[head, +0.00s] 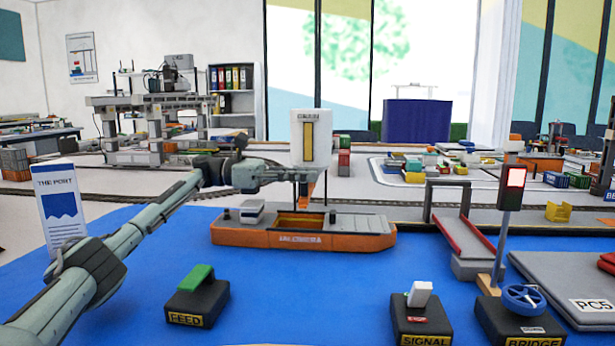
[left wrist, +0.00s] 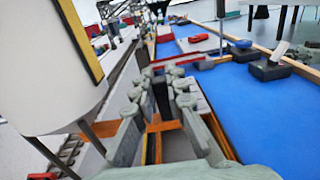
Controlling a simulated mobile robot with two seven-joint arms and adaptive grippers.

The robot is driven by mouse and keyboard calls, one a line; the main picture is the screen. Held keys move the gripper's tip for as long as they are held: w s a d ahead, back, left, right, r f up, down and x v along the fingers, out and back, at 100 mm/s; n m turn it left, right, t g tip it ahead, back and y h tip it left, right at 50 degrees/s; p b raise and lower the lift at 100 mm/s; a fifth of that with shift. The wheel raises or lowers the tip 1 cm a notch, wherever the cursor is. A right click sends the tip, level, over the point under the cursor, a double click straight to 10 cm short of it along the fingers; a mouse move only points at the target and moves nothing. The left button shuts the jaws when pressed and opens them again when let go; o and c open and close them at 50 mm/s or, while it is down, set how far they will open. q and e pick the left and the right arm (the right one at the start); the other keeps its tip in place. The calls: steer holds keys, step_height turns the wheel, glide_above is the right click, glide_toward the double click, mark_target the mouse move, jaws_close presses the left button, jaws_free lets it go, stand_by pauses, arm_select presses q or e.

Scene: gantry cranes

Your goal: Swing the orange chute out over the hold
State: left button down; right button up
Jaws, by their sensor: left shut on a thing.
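The white silo (head: 311,138) with a yellow stripe stands on thin legs behind the ship. The orange chute (head: 308,188) shows below the silo; the left wrist view shows an orange piece (left wrist: 162,126) running to my fingers. The orange and grey ship (head: 345,240) lies on the blue water, its open hold (head: 300,222) amidships. My left gripper (head: 298,174) reaches in front of the silo's lower part, shut on the chute; its fingers (left wrist: 160,92) hide part of it. I cannot tell how far the chute reaches over the hold. My right gripper is not in view.
In front stand the FEED box (head: 197,300) with a green lever, the SIGNAL box (head: 421,318) with a white lever, and the BRIDGE box (head: 520,318) with a blue wheel. A signal post (head: 504,222) shows red. A PORT sign (head: 60,210) stands left.

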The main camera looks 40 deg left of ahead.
arm_select(q)
steer(key=c, duration=1.5)
jaws_free()
steer(key=shift+c, duration=0.2)
steer(key=shift+a, duration=0.1)
steer(key=v, duration=1)
steer(key=shift+s+a+r, duration=0.1)
steer(key=shift+s+a, duration=0.45)
steer(key=shift+a, duration=0.25)
